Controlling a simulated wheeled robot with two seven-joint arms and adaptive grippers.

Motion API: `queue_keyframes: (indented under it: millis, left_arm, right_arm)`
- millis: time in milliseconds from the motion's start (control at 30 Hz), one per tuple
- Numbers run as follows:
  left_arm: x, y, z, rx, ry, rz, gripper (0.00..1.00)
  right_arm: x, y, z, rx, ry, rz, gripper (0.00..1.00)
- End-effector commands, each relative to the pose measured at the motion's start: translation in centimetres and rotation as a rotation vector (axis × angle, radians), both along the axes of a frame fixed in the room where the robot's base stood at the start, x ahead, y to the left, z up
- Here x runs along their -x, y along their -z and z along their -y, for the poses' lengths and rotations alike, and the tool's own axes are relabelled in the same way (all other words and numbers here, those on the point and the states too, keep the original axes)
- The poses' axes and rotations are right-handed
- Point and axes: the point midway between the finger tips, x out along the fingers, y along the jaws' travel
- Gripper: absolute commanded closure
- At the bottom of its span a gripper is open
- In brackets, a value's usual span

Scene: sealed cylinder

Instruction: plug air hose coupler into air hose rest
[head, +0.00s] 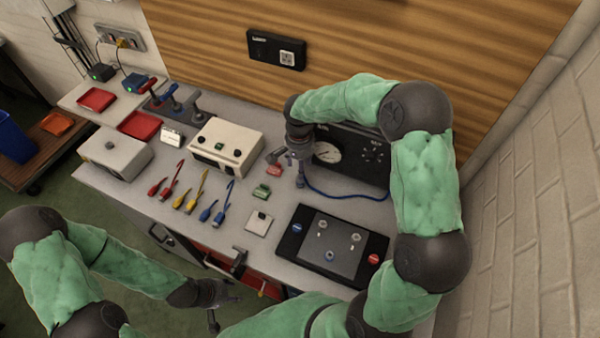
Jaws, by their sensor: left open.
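A blue air hose (345,195) curves along the bench in front of the black gauge box (375,158). Its left end runs up to the tips of my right gripper (299,172), which points down at the left side of that box. The coupler at the hose end is too small and too covered to make out, and I cannot tell if the fingers are closed on it. I cannot single out the air hose rest with certainty. My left gripper (222,306) is open and empty, low in front of the bench's front edge, away from the hose.
A black panel (285,247) with metal fittings lies at the bench's front right. Red, yellow and blue cables (190,192), small red and green blocks, a beige box (226,140) and a grey box (112,160) stand left. A brick wall closes the right side.

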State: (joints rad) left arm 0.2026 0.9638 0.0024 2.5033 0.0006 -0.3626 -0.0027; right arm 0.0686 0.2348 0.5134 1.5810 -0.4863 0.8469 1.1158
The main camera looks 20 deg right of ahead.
Motion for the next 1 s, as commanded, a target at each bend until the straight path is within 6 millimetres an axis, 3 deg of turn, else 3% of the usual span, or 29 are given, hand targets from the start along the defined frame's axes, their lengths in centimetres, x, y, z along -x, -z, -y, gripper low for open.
queue_keyframes:
  millis: [200, 400, 800, 1000]
  left_arm:
    - [0.0, 0.0, 0.0, 0.000, 0.000, 0.000, 0.52]
    - [0.0, 0.0, 0.0, 0.000, 0.000, 0.000, 0.52]
    - [0.0, 0.0, 0.0, 0.000, 0.000, 0.000, 0.52]
    - [0.0, 0.0, 0.0, 0.000, 0.000, 0.000, 0.52]
  right_arm:
    - [-0.1, -3.5, 0.0, 0.000, 0.000, 0.003, 0.46]
    - [0.0, -4.6, 0.0, 0.000, -0.001, 0.000, 0.46]
    - [0.0, -4.6, 0.0, 0.000, 0.000, -0.001, 0.46]
    - [0.1, -2.9, 0.0, 0.000, 0.000, -0.004, 0.46]
